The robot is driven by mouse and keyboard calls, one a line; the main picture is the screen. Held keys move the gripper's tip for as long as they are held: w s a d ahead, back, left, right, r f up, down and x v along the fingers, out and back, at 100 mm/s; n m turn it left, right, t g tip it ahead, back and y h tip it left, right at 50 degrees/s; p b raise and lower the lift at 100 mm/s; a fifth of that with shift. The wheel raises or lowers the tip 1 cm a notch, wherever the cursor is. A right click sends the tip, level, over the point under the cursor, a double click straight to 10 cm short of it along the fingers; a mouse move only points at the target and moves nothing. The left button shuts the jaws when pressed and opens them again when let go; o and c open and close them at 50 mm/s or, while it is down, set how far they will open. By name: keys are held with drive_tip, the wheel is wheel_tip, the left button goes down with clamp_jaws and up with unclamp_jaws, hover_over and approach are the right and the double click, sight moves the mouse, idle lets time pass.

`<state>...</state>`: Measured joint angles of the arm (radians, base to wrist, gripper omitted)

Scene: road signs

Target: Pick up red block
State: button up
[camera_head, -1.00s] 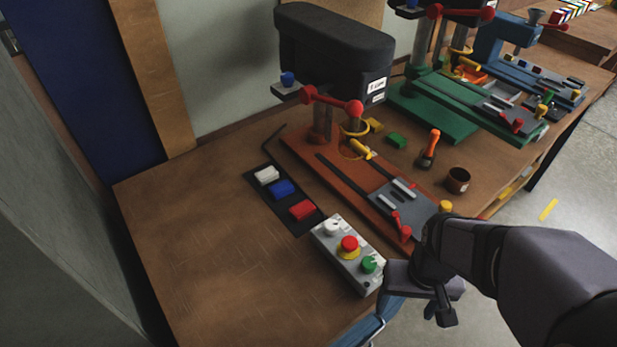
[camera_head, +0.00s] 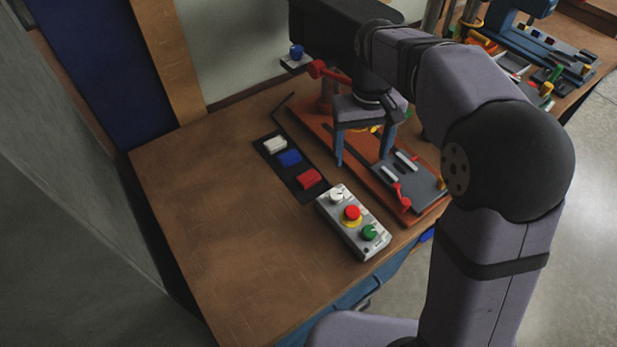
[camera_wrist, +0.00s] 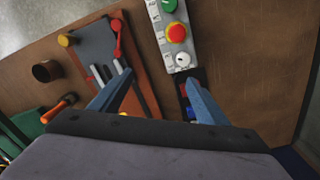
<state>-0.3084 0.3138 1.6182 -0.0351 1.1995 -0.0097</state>
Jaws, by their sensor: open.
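The red block (camera_head: 309,178) lies on a black strip tray (camera_head: 309,193), nearest the control box. A blue block (camera_head: 289,158) and a white block (camera_head: 275,144) lie behind it in a row. My gripper (camera_head: 362,156) is open and empty, fingers pointing down, above the orange drill-press base to the right of the red block.
A grey control box (camera_head: 353,222) with a red button and green and white knobs stands in front of the tray. The orange drill press base (camera_head: 350,184) is close on the right, its dark head behind my gripper. The table's left side is clear.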

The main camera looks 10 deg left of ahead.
drive_tip(key=a+g+y, duration=0.1)
drive_tip(key=a+y, duration=0.1)
drive_tip(key=a, duration=0.9)
drive_tip(key=n+h, duration=0.1)
drive_tip(key=n, duration=0.4)
hover_over(308, 176)
drive_tip(key=shift+t, duration=0.3)
drive_tip(key=f, duration=0.7)
drive_tip(key=shift+s+a+f+b, duration=0.2)
drive_tip(key=shift+a+f+b, duration=0.05)
drive_tip(key=shift+f+b, duration=0.15)
drive_tip(key=shift+w+d+f+h, duration=0.1)
drive_tip(key=shift+w+f+h, duration=0.2)
drive_tip(key=shift+f, duration=0.05)
drive_tip(key=shift+f+p, duration=0.4)
drive_tip(key=shift+f, duration=0.65)
drive_tip(key=shift+s+d+f+p, duration=0.15)
drive_tip(key=shift+d+f+p, duration=0.05)
drive_tip(key=shift+f+p, duration=1.15)
drive_tip(key=shift+f, duration=1.25)
drive_tip(key=c, duration=1.3)
drive_tip(key=shift+r, duration=0.2)
